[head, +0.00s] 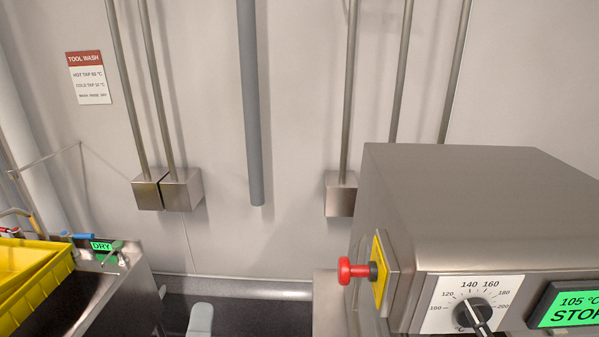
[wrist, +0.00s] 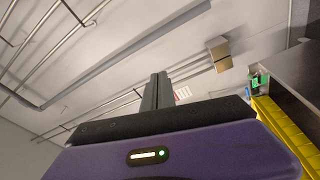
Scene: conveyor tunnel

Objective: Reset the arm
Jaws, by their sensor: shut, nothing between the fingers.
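My gripper (wrist: 158,80) shows in the wrist view, with its purple housing and a small lit indicator at the bottom. Its dark fingers are together, with nothing seen between them. No object touches the fingers in this view. The gripper cannot be made out in the head view.
In the head view a steel machine (head: 470,190) with a red button (head: 346,270), a dial (head: 474,312) and a green display (head: 570,312) stands at right. A yellow crate (head: 35,272) sits at a sink left. Pipes and a sign (head: 88,78) are on the wall.

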